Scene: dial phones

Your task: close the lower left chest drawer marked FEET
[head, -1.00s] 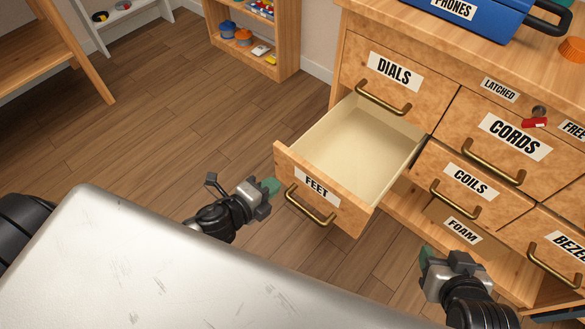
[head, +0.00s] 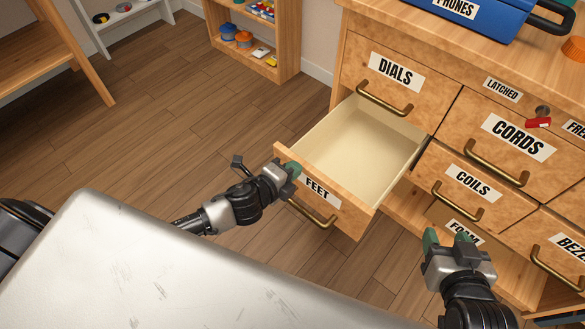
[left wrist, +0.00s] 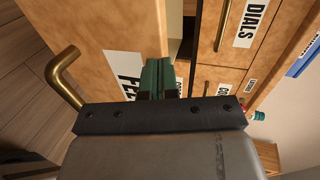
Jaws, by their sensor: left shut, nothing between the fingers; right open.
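The FEET drawer (head: 345,213) stands pulled out of the chest, its pale inside empty. Its front carries a FEET label and a brass handle (head: 322,217). My left gripper (head: 290,170) is shut and empty, its green fingertips at the upper left part of the drawer front, beside the label. In the left wrist view the shut green fingers (left wrist: 158,78) cover part of the FEET label (left wrist: 128,72); I cannot tell whether they touch the front. My right gripper (head: 446,238) is open and empty, in front of the FOAM label (head: 463,229).
The DIALS drawer (head: 380,60), CORDS drawer (head: 490,128) and COILS drawer (head: 445,165) surround the open one. A blue case (head: 470,18) sits on the chest top. A silvery surface (head: 130,260) fills the lower left. Clear wooden floor (head: 170,120) lies left of the drawer.

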